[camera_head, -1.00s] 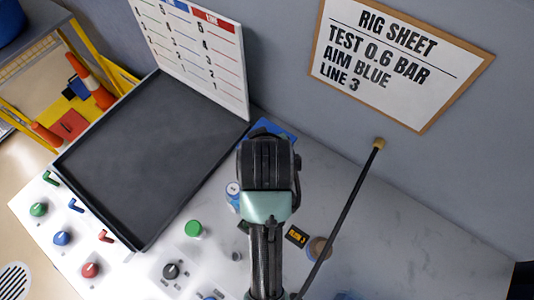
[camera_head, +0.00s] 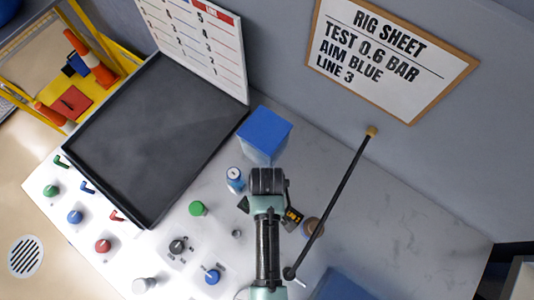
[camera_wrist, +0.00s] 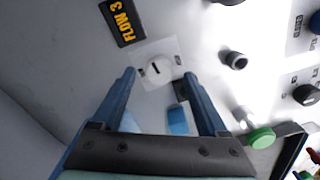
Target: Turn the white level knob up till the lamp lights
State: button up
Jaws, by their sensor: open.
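A white knob (camera_wrist: 158,70) with a dark slot-like mark sits on a square white plate in the wrist view, beside the "FLOW 3" label (camera_wrist: 122,22). My gripper (camera_wrist: 159,76) is open, its two blue fingers on either side of the knob in the picture. I cannot tell how far above the panel the fingertips are, and no contact is clear. In the head view my gripper (camera_head: 266,182) hides this knob. Another white knob (camera_head: 143,286) stands at the lower left there. I cannot make out a lit lamp.
A blue-and-white can (camera_head: 235,180), a blue box (camera_head: 265,133) and a green cap (camera_head: 197,208) stand near my gripper. A black rod (camera_head: 335,195) leans at its right. A dark tray (camera_head: 150,190) lies left. Several coloured knobs and valves line the left panel.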

jog(key=shift+w+f, duration=0.1)
jog(key=shift+f, duration=0.85)
